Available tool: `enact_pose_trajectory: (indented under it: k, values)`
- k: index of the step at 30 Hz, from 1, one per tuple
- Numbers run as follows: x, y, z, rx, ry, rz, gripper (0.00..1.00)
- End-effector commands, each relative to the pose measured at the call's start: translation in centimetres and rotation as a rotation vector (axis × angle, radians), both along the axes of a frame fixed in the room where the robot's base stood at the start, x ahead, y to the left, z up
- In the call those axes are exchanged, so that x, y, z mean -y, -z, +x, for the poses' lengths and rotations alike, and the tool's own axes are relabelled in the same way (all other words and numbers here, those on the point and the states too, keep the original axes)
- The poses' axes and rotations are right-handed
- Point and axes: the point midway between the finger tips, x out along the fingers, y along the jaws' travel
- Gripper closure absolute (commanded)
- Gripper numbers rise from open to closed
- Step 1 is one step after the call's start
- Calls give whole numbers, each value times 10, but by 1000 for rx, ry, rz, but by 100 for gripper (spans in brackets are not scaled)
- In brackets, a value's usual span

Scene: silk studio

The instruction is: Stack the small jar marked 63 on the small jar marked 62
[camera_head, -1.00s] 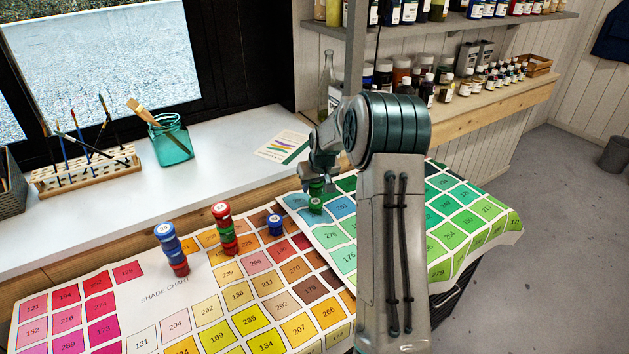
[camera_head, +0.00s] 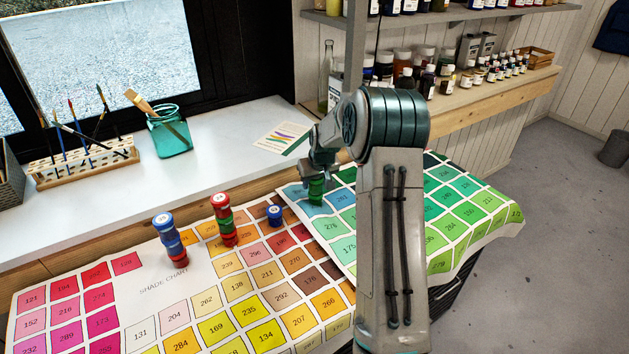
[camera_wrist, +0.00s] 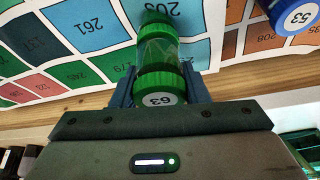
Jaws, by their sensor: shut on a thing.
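The small jar marked 63 (camera_wrist: 162,90) has a green lid and a clear green body. My gripper (camera_wrist: 160,92) is shut on it, one finger on each side, with the lid facing the wrist camera. In the wrist view a second green jar (camera_wrist: 155,18) sits directly beneath it, in line; they look to be touching. Its mark is hidden, so I cannot read whether it is 62. In the head view my gripper (camera_head: 317,178) points down over the green jars (camera_head: 316,191), which stand upright on the blue-green chart sheet.
A single blue jar marked 53 (camera_wrist: 294,18) stands close by, left of my gripper in the head view. Further left are a red-and-green stack (camera_head: 224,226) and a blue-and-red stack (camera_head: 168,238). The shade chart (camera_head: 165,285) is otherwise clear. A teal glass (camera_head: 171,137) stands on the sill.

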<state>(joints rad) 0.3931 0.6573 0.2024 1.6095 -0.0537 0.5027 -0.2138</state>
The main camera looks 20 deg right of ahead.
Motion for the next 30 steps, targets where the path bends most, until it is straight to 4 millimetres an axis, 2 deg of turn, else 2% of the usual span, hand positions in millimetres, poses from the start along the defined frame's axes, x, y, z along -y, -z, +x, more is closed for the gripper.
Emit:
enact_pose_trajectory:
  k: [7, 8, 10, 11, 22, 26, 30]
  values:
    - [0, 6, 0, 0, 0, 0, 83]
    - [0, 6, 0, 0, 0, 0, 56]
    - [0, 5, 0, 0, 0, 0, 37]
    - [0, 5, 0, 0, 0, 0, 34]
    - [0, -1, -2, 1, 0, 0, 34]
    - [0, -17, -8, 3, 0, -1, 34]
    - [1, -44, -19, 4, 0, -2, 34]
